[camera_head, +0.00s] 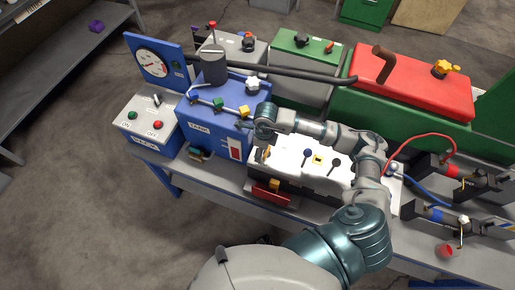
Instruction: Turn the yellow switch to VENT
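A blue box (206,136) stands left of centre, with a row of small handles along its front edge: blue, green and a yellow one (243,111) at the right end. Other yellow parts are a yellow square (318,159) on the white unit (300,182) and a yellow knob (441,68) on the red cover. I cannot read a VENT label. My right gripper (263,153) hangs by the blue box's right edge, just right of and below the yellow handle. Its fingers are small and partly hidden, so their opening and any contact are unclear. My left gripper is out of view.
A grey control box (146,121) with green and red buttons and a gauge panel (154,62) stand at the left. A black pipe (300,76) runs behind the blue box. Red and blue hoses and black tools (445,217) lie at the right. The floor at left is clear.

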